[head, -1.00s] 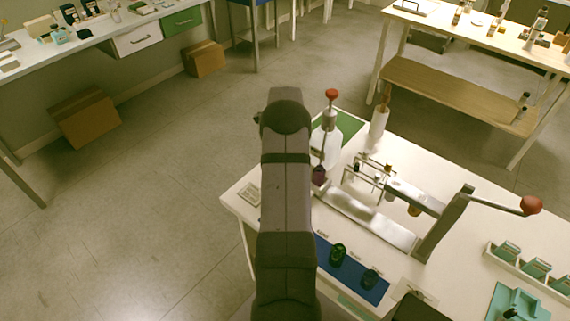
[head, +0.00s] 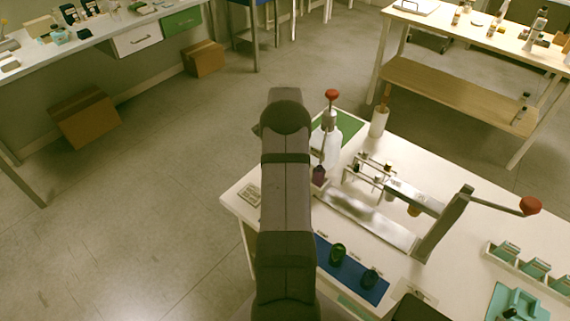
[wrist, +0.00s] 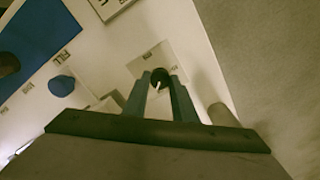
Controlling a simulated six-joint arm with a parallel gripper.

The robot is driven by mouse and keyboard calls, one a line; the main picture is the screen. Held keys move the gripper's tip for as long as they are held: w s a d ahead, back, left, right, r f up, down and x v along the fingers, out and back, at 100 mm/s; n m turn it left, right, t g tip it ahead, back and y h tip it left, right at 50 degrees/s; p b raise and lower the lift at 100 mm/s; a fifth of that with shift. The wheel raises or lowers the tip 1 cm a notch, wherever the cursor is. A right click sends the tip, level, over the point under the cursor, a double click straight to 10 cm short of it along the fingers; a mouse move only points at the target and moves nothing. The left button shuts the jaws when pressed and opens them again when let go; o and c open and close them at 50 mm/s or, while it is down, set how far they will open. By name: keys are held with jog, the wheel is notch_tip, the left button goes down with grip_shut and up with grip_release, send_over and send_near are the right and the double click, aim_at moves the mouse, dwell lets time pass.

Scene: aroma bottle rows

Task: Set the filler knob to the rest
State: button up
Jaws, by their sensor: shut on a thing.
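In the wrist view a small dark round knob (wrist: 160,76) with a pale line on it sits in front of a pale square plate on the white table. My gripper (wrist: 161,84) has its two blue-grey fingers on either side of this knob, shut on it near their tips. The knob's lower part lies hidden between the fingers, and I cannot read any marks around it. In the head view my arm covers the gripper and the knob. A white canister (head: 330,148) with a red ball on top stands right of my arm.
A metal press with a red-ended lever (head: 531,205) stands on the white table. Dark green bottles (head: 338,252) stand on a blue mat (head: 350,275). A purple bottle (head: 319,175) is close beside my arm.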

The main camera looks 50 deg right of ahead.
jog(key=n, duration=0.7)
jog(key=shift+w, duration=0.1)
jog(key=n, duration=0.7)
jog(key=shift+n, duration=0.3)
jog(key=n, duration=0.3)
jog(key=shift+n, duration=0.3)
jog(key=n, duration=0.3)
jog(key=shift+n, duration=0.3)
jog(key=n, duration=0.6)
jog(key=o, duration=1)
